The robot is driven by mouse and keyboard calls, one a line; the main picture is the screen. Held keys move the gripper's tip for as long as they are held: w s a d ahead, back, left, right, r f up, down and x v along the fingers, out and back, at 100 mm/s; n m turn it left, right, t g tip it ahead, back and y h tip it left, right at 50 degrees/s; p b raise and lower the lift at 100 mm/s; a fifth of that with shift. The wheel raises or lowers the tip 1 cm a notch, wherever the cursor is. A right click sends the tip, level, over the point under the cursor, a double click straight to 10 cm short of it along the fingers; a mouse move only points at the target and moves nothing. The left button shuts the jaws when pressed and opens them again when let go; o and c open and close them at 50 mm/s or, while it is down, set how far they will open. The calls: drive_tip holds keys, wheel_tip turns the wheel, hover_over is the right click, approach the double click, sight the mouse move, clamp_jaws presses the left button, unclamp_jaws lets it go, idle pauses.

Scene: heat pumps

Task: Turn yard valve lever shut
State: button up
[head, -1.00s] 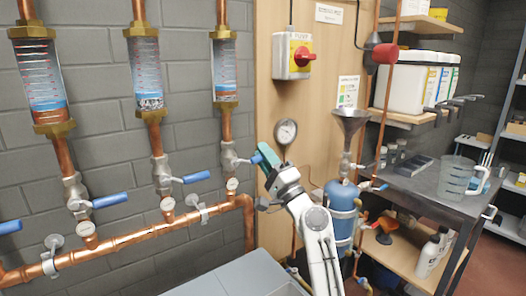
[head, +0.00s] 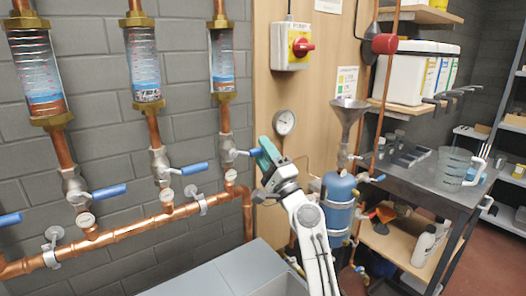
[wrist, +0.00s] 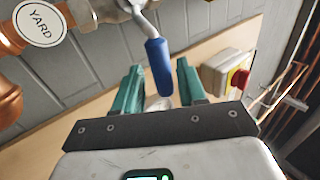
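The yard valve lever (wrist: 159,68) has a blue handle on a bent metal arm. In the wrist view it hangs between my gripper's two teal fingers, with gaps visible on both sides. A round "YARD" tag (wrist: 41,24) is on the copper pipe at upper left. My gripper (wrist: 158,72) is open. In the head view my gripper (head: 264,146) is at the blue lever (head: 247,153) of the rightmost valve (head: 228,150); the teal fingers cover part of the handle. The handle points right, roughly level, across the upright pipe.
Other blue valve levers (head: 187,169) stick out on the left. A copper manifold (head: 130,233) runs below. A gauge (head: 285,122) and red switch (head: 302,47) are on the wooden panel. A funnel (head: 349,112) stands above a blue tank (head: 339,193) at right.

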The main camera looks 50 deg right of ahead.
drive_tip(key=shift+r, duration=0.1)
drive_tip(key=b+v, duration=0.3)
drive_tip(key=v, duration=0.7)
drive_tip(key=shift+s+f, duration=0.25)
drive_tip(key=shift+s, duration=0.05)
drive_tip(key=shift+a, duration=0.1)
